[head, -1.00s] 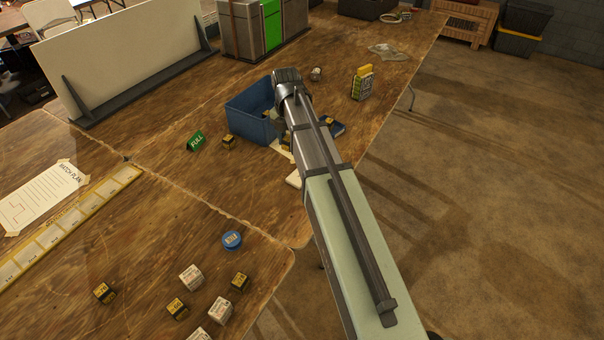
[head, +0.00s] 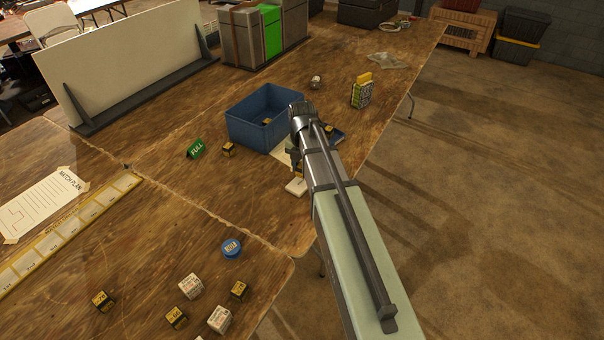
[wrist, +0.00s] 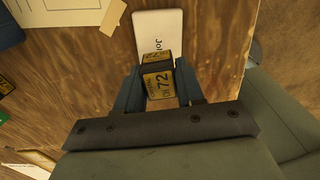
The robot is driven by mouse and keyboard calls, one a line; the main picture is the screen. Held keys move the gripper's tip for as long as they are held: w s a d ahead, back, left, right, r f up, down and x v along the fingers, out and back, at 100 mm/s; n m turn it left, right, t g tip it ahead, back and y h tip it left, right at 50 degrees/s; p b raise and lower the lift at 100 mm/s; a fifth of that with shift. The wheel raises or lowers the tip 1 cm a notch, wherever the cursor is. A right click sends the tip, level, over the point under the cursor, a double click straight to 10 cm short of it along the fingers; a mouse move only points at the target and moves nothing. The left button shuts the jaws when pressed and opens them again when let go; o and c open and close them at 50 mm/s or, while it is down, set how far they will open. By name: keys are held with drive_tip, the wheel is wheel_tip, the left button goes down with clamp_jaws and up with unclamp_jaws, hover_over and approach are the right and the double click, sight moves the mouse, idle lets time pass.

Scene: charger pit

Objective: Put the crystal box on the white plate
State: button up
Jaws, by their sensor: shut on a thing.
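A small black-and-yellow crystal box marked 72 (wrist: 159,82) is between the two fingers of my gripper (wrist: 158,92) in the wrist view. My gripper is shut on it. The white plate (wrist: 158,30), a flat white card with dark lettering, lies just beyond the box in the wrist view, and the box overlaps its near end in the picture. I cannot tell the height of the box above it. In the head view the white plate (head: 296,187) shows beside my arm, near the table edge, and my arm partly hides the gripper and box.
A blue bin (head: 250,136) with a similar box (head: 267,121) inside stands just left of my gripper. Another such box (head: 229,150) and a green FULL sign (head: 195,148) stand left of it. Several boxes and a blue round tin (head: 231,245) are on the near table.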

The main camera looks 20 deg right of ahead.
drive_tip(key=shift+f, duration=1.5)
drive_tip(key=shift+f, duration=0.15)
drive_tip(key=o, duration=1)
wheel_tip(320, 180, up, 12)
drive_tip(key=shift+r, duration=0.15)
